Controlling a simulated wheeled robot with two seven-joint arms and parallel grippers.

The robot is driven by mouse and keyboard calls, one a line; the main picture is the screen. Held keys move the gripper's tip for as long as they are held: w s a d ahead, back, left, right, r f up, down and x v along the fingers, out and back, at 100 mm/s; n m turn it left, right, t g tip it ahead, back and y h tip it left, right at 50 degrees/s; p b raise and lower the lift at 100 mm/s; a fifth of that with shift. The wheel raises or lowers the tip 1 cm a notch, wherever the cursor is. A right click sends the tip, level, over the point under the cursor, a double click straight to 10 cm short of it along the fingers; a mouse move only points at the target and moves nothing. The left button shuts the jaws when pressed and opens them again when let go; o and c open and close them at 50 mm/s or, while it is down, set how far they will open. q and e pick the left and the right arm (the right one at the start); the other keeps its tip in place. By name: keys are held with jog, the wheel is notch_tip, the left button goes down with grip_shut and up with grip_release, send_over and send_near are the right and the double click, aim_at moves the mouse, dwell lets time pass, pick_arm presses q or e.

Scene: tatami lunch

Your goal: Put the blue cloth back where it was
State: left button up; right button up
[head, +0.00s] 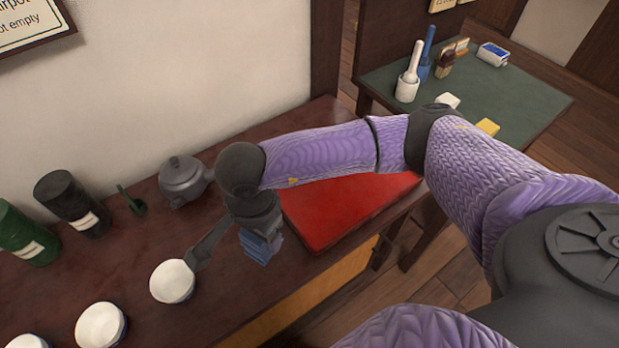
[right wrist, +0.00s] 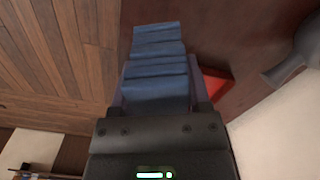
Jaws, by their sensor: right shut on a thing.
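The blue cloth (head: 260,246) is a small folded bundle held in my right gripper (head: 257,232). In the right wrist view the cloth (right wrist: 160,62) hangs in pleats between the two fingers, which are shut on it. The gripper is over the dark red-brown counter (head: 215,299), just left of the red mat (head: 345,208). I cannot tell how far the cloth is above the counter. My left gripper is not in view.
White bowls (head: 172,281) stand in a row at the front left. A grey teapot (head: 184,181), a black canister (head: 72,203) and a green canister (head: 26,232) stand along the wall. A green-topped table (head: 530,98) with several small items is at the back right.

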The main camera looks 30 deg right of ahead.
jog(key=f+b, duration=0.1)
jog(key=f, duration=0.4)
jog(key=f+b, duration=0.2)
jog(key=f, duration=0.3)
jog(key=shift+s+a, duration=0.1)
jog(key=shift+a, duration=0.1)
jog(key=shift+r, duration=0.25)
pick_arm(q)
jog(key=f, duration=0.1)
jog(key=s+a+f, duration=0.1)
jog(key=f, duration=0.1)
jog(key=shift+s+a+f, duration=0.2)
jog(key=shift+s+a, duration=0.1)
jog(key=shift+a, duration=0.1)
pick_arm(e)
jog(key=shift+f, duration=0.1)
jog(key=o, duration=0.7)
jog(key=shift+f, duration=0.15)
jog(key=shift+c, duration=0.2)
jog(key=o, duration=0.4)
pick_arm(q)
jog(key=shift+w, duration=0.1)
pick_arm(e)
jog(key=shift+o, duration=0.2)
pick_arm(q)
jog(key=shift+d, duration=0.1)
